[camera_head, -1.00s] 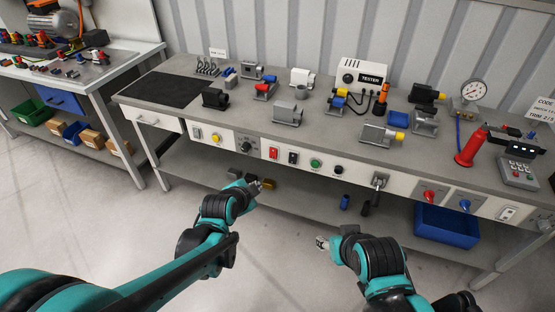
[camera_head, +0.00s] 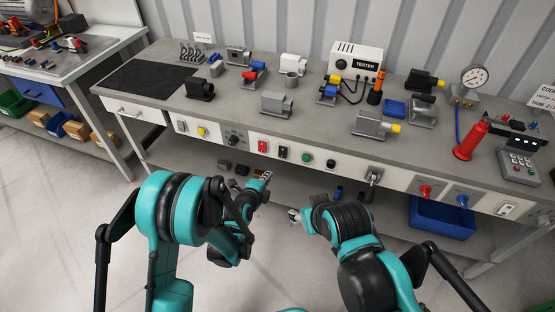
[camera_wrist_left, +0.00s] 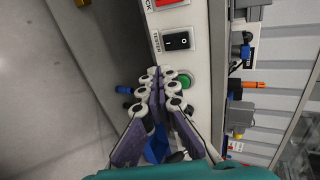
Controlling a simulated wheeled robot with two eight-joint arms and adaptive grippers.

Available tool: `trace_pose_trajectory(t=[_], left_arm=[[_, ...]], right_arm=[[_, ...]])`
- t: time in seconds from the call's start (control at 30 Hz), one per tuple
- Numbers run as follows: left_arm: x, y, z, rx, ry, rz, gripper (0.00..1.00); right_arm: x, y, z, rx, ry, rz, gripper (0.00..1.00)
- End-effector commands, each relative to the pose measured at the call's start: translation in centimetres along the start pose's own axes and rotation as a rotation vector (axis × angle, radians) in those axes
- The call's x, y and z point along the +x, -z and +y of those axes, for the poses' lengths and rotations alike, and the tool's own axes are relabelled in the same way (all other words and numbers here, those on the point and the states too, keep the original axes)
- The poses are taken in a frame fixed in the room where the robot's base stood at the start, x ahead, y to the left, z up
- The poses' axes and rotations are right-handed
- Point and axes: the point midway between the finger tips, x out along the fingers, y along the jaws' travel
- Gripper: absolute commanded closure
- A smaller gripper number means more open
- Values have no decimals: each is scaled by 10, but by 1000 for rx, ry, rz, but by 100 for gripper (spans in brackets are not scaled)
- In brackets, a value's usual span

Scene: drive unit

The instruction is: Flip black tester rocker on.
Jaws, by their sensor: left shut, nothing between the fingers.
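The black tester rocker (camera_head: 283,152) is on the white front panel of the bench, just right of a red rocker (camera_head: 262,147). In the left wrist view the black rocker (camera_wrist_left: 177,41) shows close up, marked I and O, with a "TESTER" label beside it. My left gripper (camera_head: 267,175) is below and slightly left of it in the head view, apart from it. In the left wrist view the left fingers (camera_wrist_left: 160,74) are shut together and empty. My right gripper (camera_head: 293,215) hangs lower, in front of the bench; its fingers are too small to judge.
A green button (camera_head: 306,158) and a black button (camera_head: 330,163) sit right of the rocker. A black knob (camera_head: 233,140) is left of the red rocker. The green button (camera_wrist_left: 185,80) is close to my left fingertips. A blue bin (camera_head: 441,222) stands on the lower shelf.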

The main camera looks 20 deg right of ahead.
Motion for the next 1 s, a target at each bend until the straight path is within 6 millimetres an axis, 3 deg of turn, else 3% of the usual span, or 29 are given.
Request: trace_pose_trajectory(t=[0.37,0.6,0.8,1.0], left_arm=[[14,0,-3,-2,-1,0,100],[53,0,-4,-1,-1,0,100],[99,0,3,-3,-1,0,100],[128,0,-5,-2,-1,0,100]], right_arm=[[-11,8,0,0,0,0,52],[-30,22,0,0,0,0,52],[-10,7,0,0,0,0,52],[-2,1,0,0,0,0,52]])
